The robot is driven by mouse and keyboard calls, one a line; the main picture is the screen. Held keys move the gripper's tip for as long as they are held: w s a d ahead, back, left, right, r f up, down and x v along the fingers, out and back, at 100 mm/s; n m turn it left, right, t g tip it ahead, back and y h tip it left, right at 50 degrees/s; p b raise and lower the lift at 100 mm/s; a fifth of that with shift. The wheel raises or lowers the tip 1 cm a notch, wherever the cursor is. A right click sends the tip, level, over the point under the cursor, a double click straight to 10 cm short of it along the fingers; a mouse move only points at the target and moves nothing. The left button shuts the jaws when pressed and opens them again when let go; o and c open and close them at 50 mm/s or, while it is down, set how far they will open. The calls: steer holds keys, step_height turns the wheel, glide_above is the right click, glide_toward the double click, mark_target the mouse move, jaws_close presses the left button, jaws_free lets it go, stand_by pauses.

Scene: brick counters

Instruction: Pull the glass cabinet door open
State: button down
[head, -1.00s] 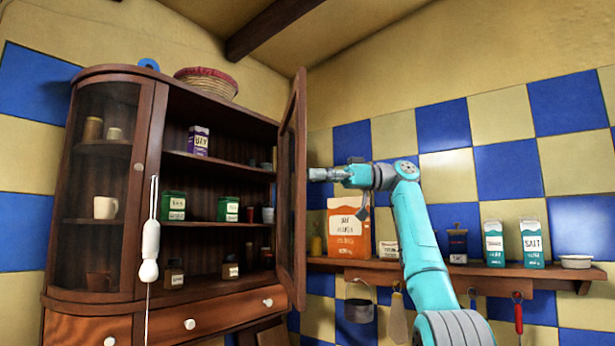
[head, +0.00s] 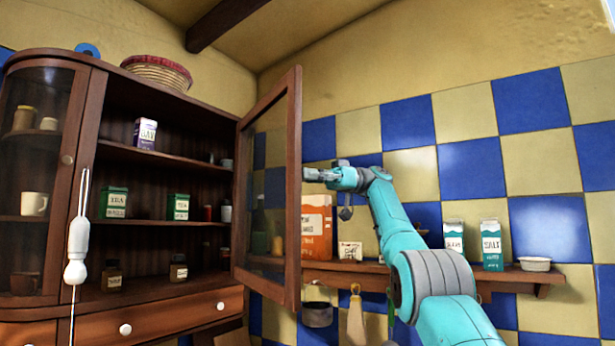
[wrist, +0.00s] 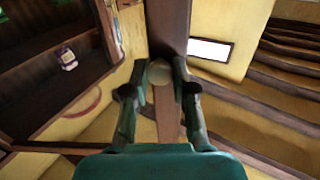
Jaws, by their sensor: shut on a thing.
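The glass cabinet door (head: 265,190) has a dark wooden frame and stands open, swung out from the right side of the brown cabinet (head: 160,225). Shelves behind it are exposed. My gripper (head: 310,174) is at the door's free edge, on its right side in the head view. In the wrist view my gripper (wrist: 160,72) is shut on a round, pale door knob (wrist: 160,73) on the dark frame.
Boxes, jars and a cup (head: 34,204) stand in the cabinet; a basket (head: 157,70) sits on top. A wall shelf (head: 525,276) holds cartons (head: 491,245), with utensils hanging below. A white pull cord (head: 78,245) hangs in front of the cabinet.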

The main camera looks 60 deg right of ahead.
steer(key=shift+d, duration=0.15)
steer(key=c, duration=1)
jaws_free()
